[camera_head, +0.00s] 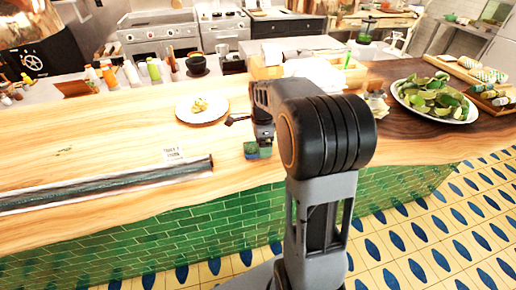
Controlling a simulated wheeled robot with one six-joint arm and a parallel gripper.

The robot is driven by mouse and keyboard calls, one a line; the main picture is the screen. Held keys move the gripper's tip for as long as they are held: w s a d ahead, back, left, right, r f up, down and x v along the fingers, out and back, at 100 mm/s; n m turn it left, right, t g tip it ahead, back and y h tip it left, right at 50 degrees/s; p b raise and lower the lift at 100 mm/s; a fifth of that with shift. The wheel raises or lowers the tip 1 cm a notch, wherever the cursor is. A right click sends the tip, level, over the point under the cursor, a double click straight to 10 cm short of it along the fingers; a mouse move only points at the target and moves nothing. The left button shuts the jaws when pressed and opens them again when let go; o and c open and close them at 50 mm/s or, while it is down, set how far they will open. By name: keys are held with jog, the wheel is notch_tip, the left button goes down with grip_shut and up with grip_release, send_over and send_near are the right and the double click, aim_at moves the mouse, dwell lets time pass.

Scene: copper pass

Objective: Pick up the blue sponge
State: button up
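A small blue and green block, which looks like the sponge (251,152), lies on the wooden counter (110,145) near its front edge. My gripper (262,140) points down right over it, and its lower end overlaps the sponge in the view. My arm comes in from the right and hides part of the counter. The fingertips are too small and covered to show whether they are apart, or whether they touch the sponge.
A white plate with food (202,109) stands behind and left of my gripper. A dark roll (110,184) lies along the front left. A plate of limes (434,98) and a wooden tray (493,105) stand at the right. Bottles (153,69) line the back left.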

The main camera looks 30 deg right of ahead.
jog(key=shift+f, duration=1.15)
jog(key=shift+c, duration=0.2)
jog(key=c, duration=0.9)
jog(key=shift+r, duration=0.1)
jog(key=shift+c, duration=0.2)
